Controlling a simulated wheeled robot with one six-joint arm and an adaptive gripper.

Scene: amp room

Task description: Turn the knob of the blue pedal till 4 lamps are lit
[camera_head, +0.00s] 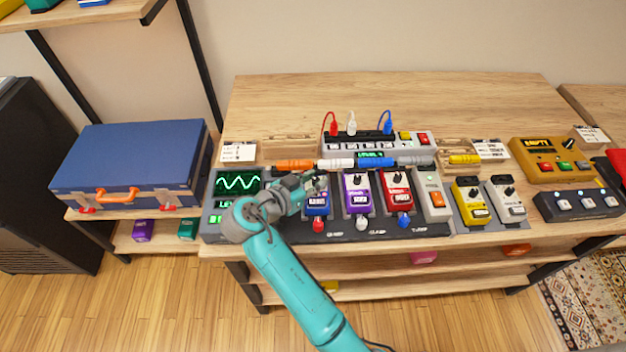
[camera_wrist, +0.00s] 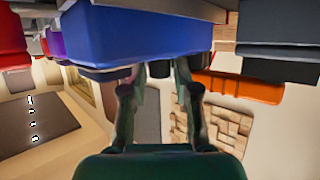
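The blue pedal (camera_head: 318,208) stands at the left of the row on the dark pedalboard (camera_head: 345,236). My gripper (camera_head: 318,184) reaches over its upper part from the left, and the knob is hidden behind the fingers. In the wrist view the blue pedal (camera_wrist: 150,38) fills the top middle. There my gripper (camera_wrist: 160,72) has its two fingers apart, with their tips at the pedal's lower edge. A dark shape shows between them; I cannot tell whether it is the knob or whether the fingers touch it. I can make out no lamps on the blue pedal.
A purple pedal (camera_head: 358,199) and a red pedal (camera_head: 397,195) stand close on the right. A long orange, white and blue bar (camera_head: 345,163) lies just behind. A green-screen unit (camera_head: 236,186) is at left. The table's back (camera_head: 450,105) is clear.

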